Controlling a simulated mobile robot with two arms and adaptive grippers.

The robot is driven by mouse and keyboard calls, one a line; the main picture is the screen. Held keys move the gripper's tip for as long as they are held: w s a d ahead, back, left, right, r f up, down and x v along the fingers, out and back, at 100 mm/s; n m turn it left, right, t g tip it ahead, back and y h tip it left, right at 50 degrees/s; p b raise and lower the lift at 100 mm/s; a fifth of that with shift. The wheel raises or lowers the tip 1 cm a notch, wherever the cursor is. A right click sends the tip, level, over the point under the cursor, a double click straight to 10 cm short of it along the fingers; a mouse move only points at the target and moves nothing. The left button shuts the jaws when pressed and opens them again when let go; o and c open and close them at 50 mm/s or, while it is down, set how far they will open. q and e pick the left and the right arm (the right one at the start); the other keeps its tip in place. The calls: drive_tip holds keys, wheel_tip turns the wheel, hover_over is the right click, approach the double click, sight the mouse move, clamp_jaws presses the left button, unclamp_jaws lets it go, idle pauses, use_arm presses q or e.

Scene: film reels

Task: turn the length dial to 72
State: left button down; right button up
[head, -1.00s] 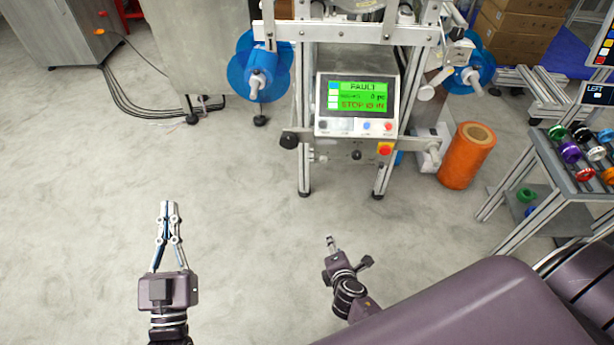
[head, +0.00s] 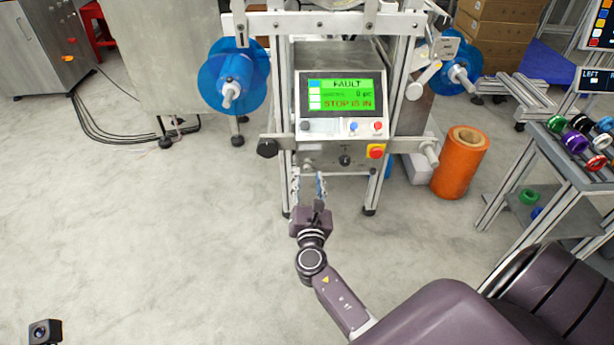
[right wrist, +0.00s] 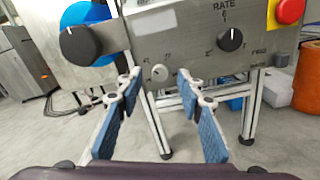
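The machine's panel has a black dial marked RATE (right wrist: 230,38); it also shows in the head view (head: 345,160). A small pale knob (right wrist: 159,73) sits lower left of it, with faint marks around it. I cannot read a length label on either. A big black knob (right wrist: 80,45) sticks out at the left, also visible in the head view (head: 267,148). My right gripper (head: 308,186) is open and empty below the panel. In the right wrist view its spread fingers (right wrist: 160,84) frame the pale knob, apart from it. My left gripper is out of view.
A screen (head: 341,95) above the panel reads FAULT and STOP IS IN. A red stop button (head: 376,151) is at the panel's right. An orange roll (head: 460,163) stands to the right, beside a rack (head: 560,185) of spools.

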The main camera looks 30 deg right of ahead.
sight(308, 168)
drive_tip(key=shift+x, duration=1.25)
clamp_jaws()
drive_tip(key=shift+b, duration=0.3)
